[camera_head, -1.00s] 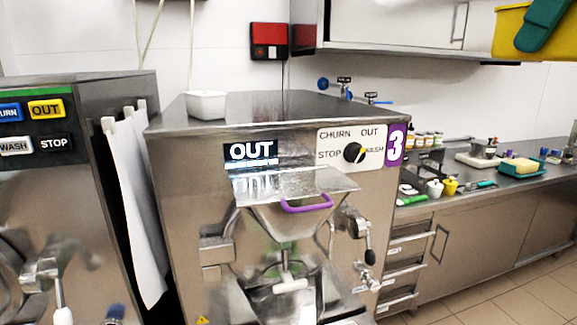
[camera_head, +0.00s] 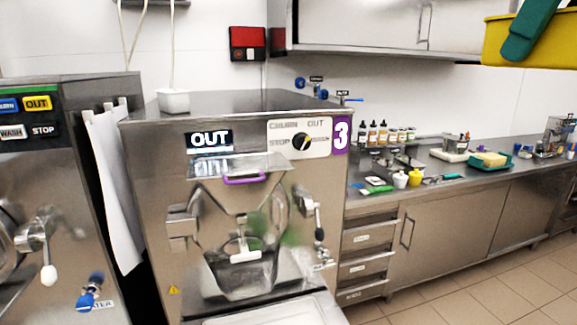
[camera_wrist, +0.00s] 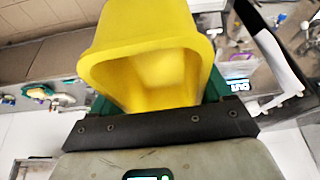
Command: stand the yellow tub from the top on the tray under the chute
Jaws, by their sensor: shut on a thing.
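My gripper (camera_head: 517,45) is shut on the yellow tub (camera_head: 492,42), high at the upper right of the head view, with a green finger across the tub's side. In the wrist view the tub (camera_wrist: 150,35) fills the upper middle, its open mouth facing the camera, between the green fingers. The pale tray (camera_head: 270,312) is at the bottom of the head view, below the front of machine 3 (camera_head: 165,165). The steel chute (camera_head: 240,280) is above it, partly blurred. The tub is well apart from the tray, up and to the right.
A white tub (camera_head: 173,102) stands on top of machine 3. Another machine (camera_head: 70,190) is at left, with a white cloth (camera_head: 112,190) hanging between them. A counter (camera_head: 470,180) with bottles and small items runs right. Floor (camera_head: 480,295) is clear at the lower right.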

